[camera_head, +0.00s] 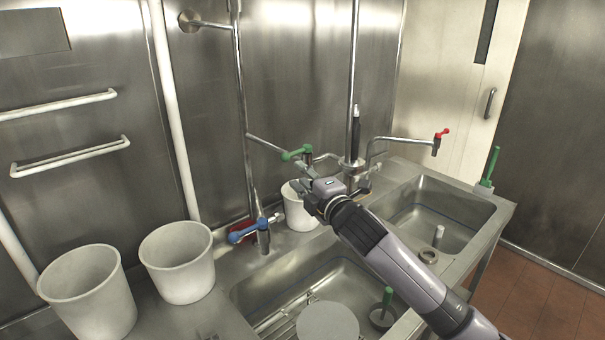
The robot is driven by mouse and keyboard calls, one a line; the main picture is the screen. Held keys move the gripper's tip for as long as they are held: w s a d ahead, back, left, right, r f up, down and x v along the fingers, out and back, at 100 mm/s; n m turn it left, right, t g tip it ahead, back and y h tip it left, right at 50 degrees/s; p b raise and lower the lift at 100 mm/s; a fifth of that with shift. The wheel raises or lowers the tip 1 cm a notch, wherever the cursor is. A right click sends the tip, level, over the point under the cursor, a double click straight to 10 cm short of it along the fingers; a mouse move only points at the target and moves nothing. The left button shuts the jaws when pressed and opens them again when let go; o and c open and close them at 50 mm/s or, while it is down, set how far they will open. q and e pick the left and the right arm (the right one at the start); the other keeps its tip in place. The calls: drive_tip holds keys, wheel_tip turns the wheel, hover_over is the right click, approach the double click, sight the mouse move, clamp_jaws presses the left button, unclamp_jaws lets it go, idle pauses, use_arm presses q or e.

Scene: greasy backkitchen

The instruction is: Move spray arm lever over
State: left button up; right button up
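A lever with a green handle (297,153) sits on the wall-side pipework behind the sinks. A tap spout with a red handle (441,133) reaches out over the right sink. A black spray handle (356,128) stands upright by the vertical pipe. I cannot tell which of these is the spray arm lever. My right gripper (297,177) is just below and in front of the green handle, apart from it as far as I can see. Its fingers are spread and hold nothing visible. My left gripper is not in view.
The left sink (252,296) holds a rack and a round grey disc (327,322). A blue-handled tap (262,236) stands at its back edge. Two white buckets (178,262) stand at left. Another white bucket (300,214) is behind my gripper. The right sink (425,205) is mostly empty.

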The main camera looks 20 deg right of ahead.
sight(287, 159)
drive_tip(key=w, duration=0.2)
drive_tip(key=w+b, duration=0.1)
drive_tip(key=w, duration=0.2)
drive_tip(key=w+b, duration=0.1)
drive_tip(key=w, duration=0.1)
drive_tip(key=shift+w+a+r, duration=0.3)
drive_tip(key=shift+w+a, duration=0.05)
drive_tip(key=shift+w, duration=0.25)
drive_tip(key=shift+c, duration=0.2)
drive_tip(key=c, duration=0.5)
drive_tip(key=shift+r, duration=0.15)
drive_tip(key=shift+c, duration=0.3)
